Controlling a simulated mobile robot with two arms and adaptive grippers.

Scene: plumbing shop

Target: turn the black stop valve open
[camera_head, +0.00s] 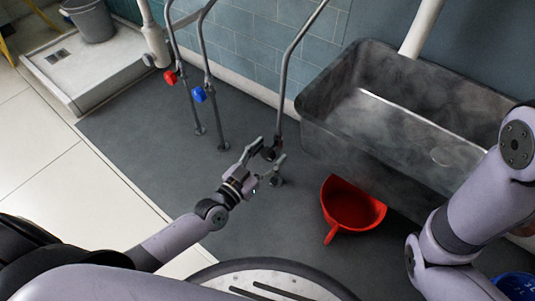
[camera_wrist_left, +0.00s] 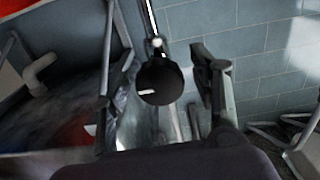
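The black stop valve (camera_head: 269,154) sits low on a grey pipe beside the metal sink. Its round black knob (camera_wrist_left: 159,80) with a small white mark shows in the left wrist view. My left gripper (camera_head: 268,151) is open, with one finger on each side of the knob. In the left wrist view the fingers of the left gripper (camera_wrist_left: 158,82) stand apart from the knob, with gaps on both sides. My right arm shows at the right, but its gripper is out of view.
A blue valve (camera_head: 199,94) and a red valve (camera_head: 170,77) stand on pipes to the left. A steaming metal sink (camera_head: 315,133) is at the right. A red bucket (camera_head: 352,205) is on the floor below it. Grey floor (camera_head: 150,140) at left is clear.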

